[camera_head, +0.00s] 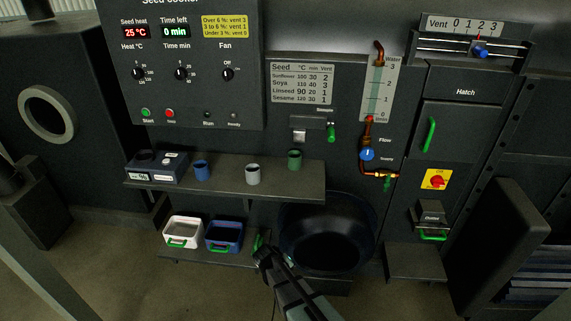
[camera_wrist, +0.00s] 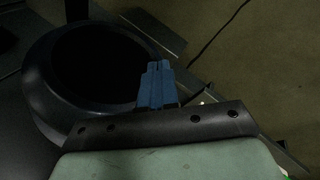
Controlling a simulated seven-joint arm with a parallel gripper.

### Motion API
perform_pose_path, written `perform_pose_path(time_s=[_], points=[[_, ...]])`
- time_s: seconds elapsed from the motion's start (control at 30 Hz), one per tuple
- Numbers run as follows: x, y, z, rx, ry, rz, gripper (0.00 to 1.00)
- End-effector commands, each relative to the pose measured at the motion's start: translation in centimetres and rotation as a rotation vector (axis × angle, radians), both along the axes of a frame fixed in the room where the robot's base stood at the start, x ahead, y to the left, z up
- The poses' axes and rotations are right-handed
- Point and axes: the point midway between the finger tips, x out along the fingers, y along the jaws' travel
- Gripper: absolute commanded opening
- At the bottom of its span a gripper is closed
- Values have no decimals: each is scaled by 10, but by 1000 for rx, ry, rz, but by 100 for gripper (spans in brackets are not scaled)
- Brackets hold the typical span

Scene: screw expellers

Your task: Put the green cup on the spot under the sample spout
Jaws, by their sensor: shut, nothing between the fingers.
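The green cup (camera_head: 295,160) stands upright on the dark shelf (camera_head: 225,192), toward its right end. The sample spout (camera_head: 300,135) is on the wall just above the cup, with a green lever (camera_head: 331,132) to its right. I cannot tell whether the cup is exactly beneath the spout; no marked spot shows. My gripper (camera_head: 264,248) is low in front of the machine, below the shelf and well away from the cup, beside the big black bowl (camera_head: 348,222). In the wrist view its blue fingers (camera_wrist: 157,85) are together and empty, next to the bowl's rim (camera_wrist: 38,95).
A blue cup (camera_head: 202,170) and a grey cup (camera_head: 253,174) share the shelf with a blue-grey meter box (camera_head: 157,167). Below are a white bin (camera_head: 182,231) and a blue bin (camera_head: 224,236). Pipes with a blue valve (camera_head: 367,154) are at the right.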

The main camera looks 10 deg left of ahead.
Motion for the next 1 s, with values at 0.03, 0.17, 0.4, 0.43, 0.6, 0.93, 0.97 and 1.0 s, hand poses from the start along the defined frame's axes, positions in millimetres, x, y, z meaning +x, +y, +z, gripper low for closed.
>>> perform_pose_path(time_s=[0.03,0.17,0.4,0.43,0.6,0.93,0.97,1.0], points=[[16,30,16,0,-43,44,0],[40,94,59,1,-147,143,0],[61,194,135,6,-317,286,0],[62,204,143,6,-335,300,0],[68,248,188,2,-436,369,0],[92,261,258,-88,-666,465,0],[95,257,262,-102,-684,470,0],[100,250,266,-121,-708,478,0]])
